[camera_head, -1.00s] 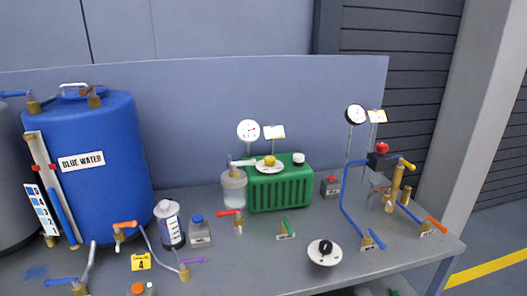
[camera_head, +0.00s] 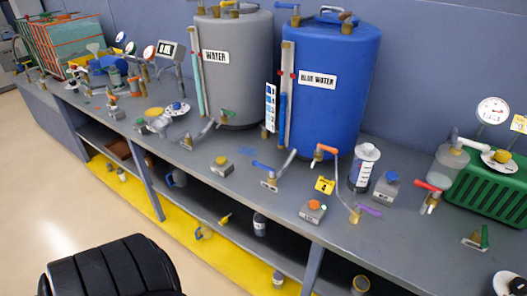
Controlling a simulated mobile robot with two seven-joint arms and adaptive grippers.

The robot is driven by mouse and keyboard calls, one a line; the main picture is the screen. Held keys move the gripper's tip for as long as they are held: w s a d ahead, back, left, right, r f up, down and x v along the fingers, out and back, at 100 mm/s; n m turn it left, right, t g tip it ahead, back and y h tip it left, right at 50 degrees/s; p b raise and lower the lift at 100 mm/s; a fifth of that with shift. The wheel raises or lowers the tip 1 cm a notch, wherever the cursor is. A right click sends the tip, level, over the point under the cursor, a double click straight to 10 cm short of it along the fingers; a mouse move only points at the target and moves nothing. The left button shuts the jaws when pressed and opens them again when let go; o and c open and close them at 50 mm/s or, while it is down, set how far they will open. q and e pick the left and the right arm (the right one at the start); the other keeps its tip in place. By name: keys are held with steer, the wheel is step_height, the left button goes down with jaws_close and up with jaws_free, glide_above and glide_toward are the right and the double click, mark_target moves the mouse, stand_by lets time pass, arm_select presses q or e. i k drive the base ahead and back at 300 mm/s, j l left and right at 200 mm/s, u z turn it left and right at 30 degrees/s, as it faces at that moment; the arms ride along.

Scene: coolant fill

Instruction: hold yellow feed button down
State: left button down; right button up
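A small grey box with a yellow button (camera_head: 222,161) stands on the bench in front of the grey water tank, left of the blue-handled valve. Nothing touches the button. Neither of my grippers shows in the head view.
The grey WATER tank (camera_head: 238,75) and BLUE WATER tank (camera_head: 330,110) stand behind. Near them are a blue-handled valve (camera_head: 268,172), an orange-button box (camera_head: 313,211), a blue-button box (camera_head: 387,188) and a white-capped bottle (camera_head: 363,168). A black ribbed shape (camera_head: 110,270) fills the lower left.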

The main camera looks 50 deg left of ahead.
mark_target(222, 160)
steer(key=u, duration=1.85)
